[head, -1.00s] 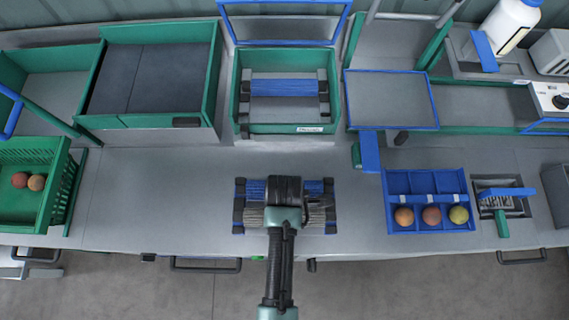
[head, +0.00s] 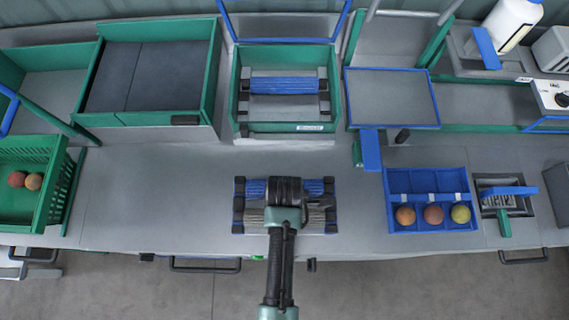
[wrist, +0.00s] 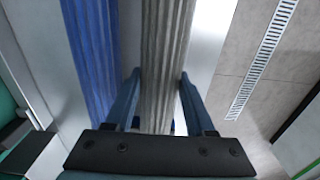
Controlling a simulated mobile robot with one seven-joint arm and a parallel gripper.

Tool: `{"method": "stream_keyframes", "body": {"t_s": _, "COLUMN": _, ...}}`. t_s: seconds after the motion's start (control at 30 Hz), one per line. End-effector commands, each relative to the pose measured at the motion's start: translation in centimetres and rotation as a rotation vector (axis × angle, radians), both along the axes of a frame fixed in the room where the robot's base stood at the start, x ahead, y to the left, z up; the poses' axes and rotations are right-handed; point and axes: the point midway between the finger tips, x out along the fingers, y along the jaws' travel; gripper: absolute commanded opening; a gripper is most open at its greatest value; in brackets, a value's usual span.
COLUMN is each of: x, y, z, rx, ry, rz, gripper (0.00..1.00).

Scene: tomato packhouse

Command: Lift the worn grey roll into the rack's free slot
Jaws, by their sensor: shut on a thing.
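The worn grey roll (head: 254,217) lies left to right at the front of the rack (head: 238,200) on the bench. A blue roll (head: 254,188) lies parallel just behind it in the same rack. My gripper (head: 286,212) is over the middle of the rack and hides the middle of both rolls. In the wrist view my gripper (wrist: 160,100) has one finger on each side of the ridged grey roll (wrist: 163,50) and is shut on it. The blue roll (wrist: 92,45) runs alongside, apart. I cannot tell whether the grey roll's ends rest in the rack.
A green-walled housing (head: 243,75) behind holds another blue roll (head: 285,84), with an empty space in front of it. A blue divided tray (head: 394,185) with fruit stands to the right. A green crate (head: 52,190) stands at far left. Bench (head: 150,190) left of the rack is clear.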

Motion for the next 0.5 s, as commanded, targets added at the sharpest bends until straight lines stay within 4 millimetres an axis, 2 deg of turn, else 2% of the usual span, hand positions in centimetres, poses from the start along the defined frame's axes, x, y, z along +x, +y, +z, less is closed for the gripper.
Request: {"method": "stream_keyframes", "body": {"t_s": 0.5, "x": 0.03, "y": 0.0, "z": -0.66, "rx": 0.0, "ry": 0.0, "rz": 0.0, "gripper": 0.0}}
